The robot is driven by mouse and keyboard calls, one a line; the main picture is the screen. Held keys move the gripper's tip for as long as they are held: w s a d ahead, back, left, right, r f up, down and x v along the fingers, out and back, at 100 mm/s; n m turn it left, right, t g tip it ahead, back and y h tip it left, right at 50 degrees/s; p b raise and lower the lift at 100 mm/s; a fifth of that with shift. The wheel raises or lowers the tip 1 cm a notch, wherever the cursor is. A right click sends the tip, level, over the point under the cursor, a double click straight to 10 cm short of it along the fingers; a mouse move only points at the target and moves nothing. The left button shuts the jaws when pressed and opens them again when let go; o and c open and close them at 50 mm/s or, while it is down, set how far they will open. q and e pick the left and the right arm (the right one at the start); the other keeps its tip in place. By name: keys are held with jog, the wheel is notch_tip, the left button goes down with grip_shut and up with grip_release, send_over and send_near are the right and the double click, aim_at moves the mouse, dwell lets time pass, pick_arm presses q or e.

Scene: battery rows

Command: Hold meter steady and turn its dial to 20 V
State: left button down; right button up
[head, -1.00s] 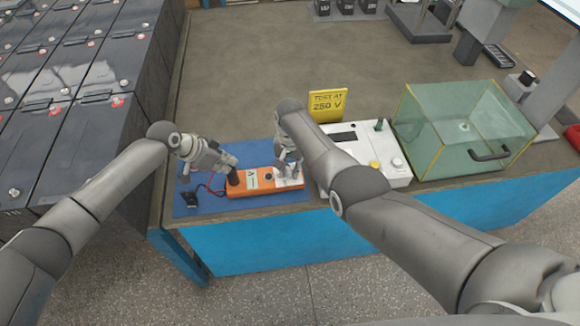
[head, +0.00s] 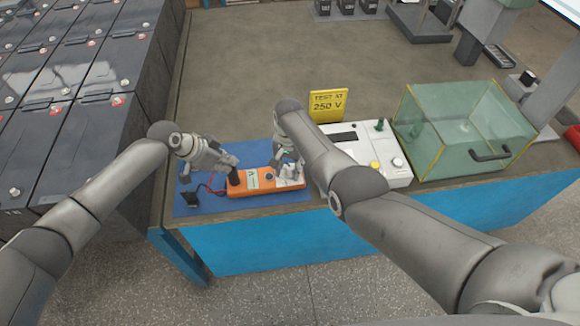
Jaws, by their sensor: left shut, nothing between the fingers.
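The orange meter (head: 240,190) lies on a blue mat (head: 215,208) near the front edge of the bench. A small dark dial (head: 269,176) and a pale label (head: 253,179) show on its face. My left gripper (head: 234,174) is shut and empty, with its fingertips at the meter's left end, over a dark part there. My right gripper (head: 287,177) is at the meter's right end, over a whitish area. My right arm and hand partly hide it, and I cannot tell whether its fingers are open or shut on the meter.
A white instrument box (head: 398,178) stands right of the mat, with a yellow "TEST AT 250 V" sign (head: 328,104) behind it. A glass case (head: 460,130) is further right. A black clip (head: 190,199) with a red lead lies left of the meter. The bench middle (head: 240,80) is clear.

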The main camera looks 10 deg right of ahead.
pick_arm(q)
jog(key=shift+s+f, duration=0.25)
jog(key=shift+f, duration=0.15)
pick_arm(e)
jog(key=shift+d+r, duration=0.1)
jog(key=shift+d, duration=0.05)
notch_tip(320, 180, up, 12)
dwell(0.4)
jog(key=shift+s, duration=0.1)
pick_arm(q)
jog(key=shift+w+r+p, duration=0.15)
jog(key=shift+r+p, duration=0.35)
jog(key=shift+r, duration=0.1)
jog(key=shift+w+r+p, duration=0.15)
jog(key=shift+r+p, duration=0.35)
jog(key=shift+r, duration=0.1)
jog(key=shift+r+p, duration=1.6)
jog(key=shift+r, duration=0.5)
pick_arm(e)
notch_tip(320, 180, up, 5)
send_over(289, 167)
